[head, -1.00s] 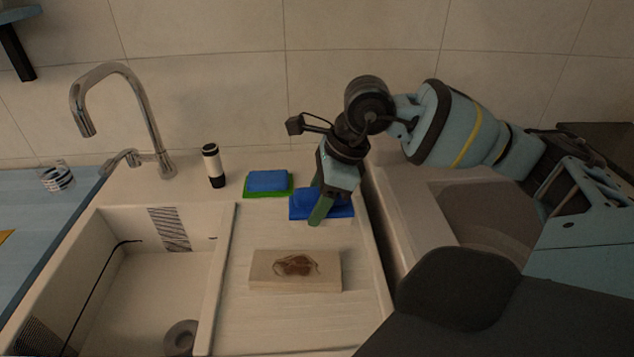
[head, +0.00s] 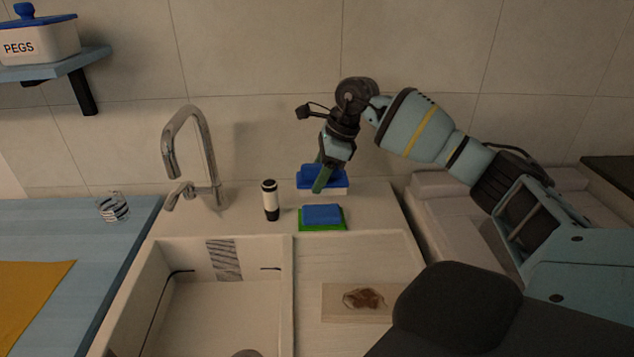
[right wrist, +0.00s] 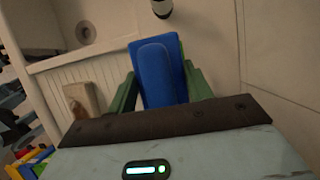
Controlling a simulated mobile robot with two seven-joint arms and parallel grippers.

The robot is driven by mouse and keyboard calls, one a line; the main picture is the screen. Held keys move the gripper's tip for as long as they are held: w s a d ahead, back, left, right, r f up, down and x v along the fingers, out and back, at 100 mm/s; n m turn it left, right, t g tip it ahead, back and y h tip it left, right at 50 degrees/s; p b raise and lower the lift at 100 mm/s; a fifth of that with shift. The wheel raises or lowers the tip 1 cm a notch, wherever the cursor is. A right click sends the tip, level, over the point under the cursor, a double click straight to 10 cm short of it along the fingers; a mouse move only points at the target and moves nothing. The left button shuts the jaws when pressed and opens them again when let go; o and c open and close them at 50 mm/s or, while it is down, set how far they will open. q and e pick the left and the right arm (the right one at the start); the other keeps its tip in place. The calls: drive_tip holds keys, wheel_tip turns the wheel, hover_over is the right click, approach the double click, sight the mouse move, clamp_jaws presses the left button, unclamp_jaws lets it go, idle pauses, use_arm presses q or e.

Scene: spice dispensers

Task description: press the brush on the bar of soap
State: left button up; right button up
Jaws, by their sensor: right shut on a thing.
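My right gripper (head: 321,176) is shut on a blue brush (head: 335,180) with a pale underside. It holds the brush up behind the bar of soap, apart from it. In the right wrist view the brush (right wrist: 160,75) sits between the two green fingers (right wrist: 161,88). The blue bar of soap (head: 322,214) lies on a green base (head: 343,226) on the counter behind the drainboard. My left gripper is not in view.
A black-and-white cylinder (head: 270,200) stands just left of the soap. The faucet (head: 212,160) and sink basin (head: 205,310) are further left. A stained pale board (head: 335,308) lies on the drainboard (head: 345,255). The tiled wall (head: 260,80) is close behind.

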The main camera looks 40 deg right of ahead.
drive_tip(key=shift+w+d+r, duration=0.1)
drive_tip(key=shift+w, duration=0.15)
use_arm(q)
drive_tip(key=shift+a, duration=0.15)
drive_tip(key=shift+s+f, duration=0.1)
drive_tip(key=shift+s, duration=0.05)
use_arm(e)
drive_tip(key=shift+s+d, duration=0.1)
